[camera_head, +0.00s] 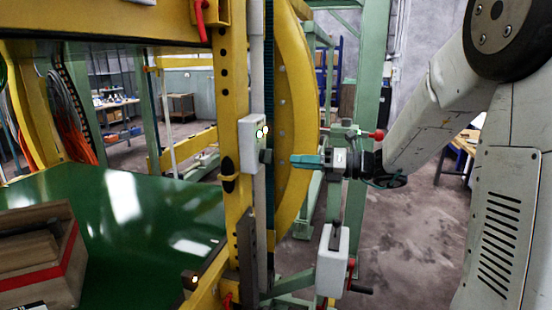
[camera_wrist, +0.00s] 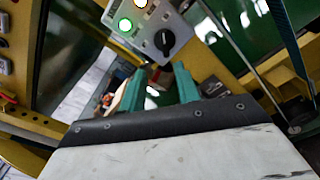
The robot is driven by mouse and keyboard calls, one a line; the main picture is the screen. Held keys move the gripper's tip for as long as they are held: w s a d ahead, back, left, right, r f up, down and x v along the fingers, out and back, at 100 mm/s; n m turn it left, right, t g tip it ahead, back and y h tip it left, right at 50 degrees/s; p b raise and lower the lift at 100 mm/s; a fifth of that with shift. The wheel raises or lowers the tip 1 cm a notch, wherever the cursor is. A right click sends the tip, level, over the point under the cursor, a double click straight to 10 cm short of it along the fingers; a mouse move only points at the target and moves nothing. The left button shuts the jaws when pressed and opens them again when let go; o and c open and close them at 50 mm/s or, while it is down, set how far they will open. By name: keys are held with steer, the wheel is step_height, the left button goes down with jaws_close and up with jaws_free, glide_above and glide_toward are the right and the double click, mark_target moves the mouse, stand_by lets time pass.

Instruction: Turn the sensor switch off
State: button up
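The sensor switch is a black rotary knob on a pale grey control box (camera_head: 249,145) fixed to the yellow upright. In the wrist view the knob (camera_wrist: 164,40) sits beside a lit green lamp (camera_wrist: 125,24) and a lit pale yellow lamp (camera_wrist: 140,3). In the head view the knob (camera_head: 265,156) shows side-on, sticking out to the right. My gripper (camera_head: 293,161) has teal fingers pointing left at the knob, at about its height, with a small gap between. In the wrist view my gripper (camera_wrist: 159,70) is open and empty, its fingertips just below the knob.
A curved yellow ring frame (camera_head: 299,110) stands behind my fingers. A green table surface (camera_head: 130,215) with a brown box (camera_head: 40,255) lies at the left. A white box with a red-ended lever (camera_head: 332,260) hangs below my wrist.

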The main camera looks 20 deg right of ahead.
mark_target(267, 157)
steer(key=w+a+m, duration=0.1)
steer(key=w+a, duration=0.4)
steer(key=shift+w+a+t, duration=0.15)
steer(key=shift+w+t, duration=0.05)
steer(key=shift+t, duration=0.2)
jaws_close()
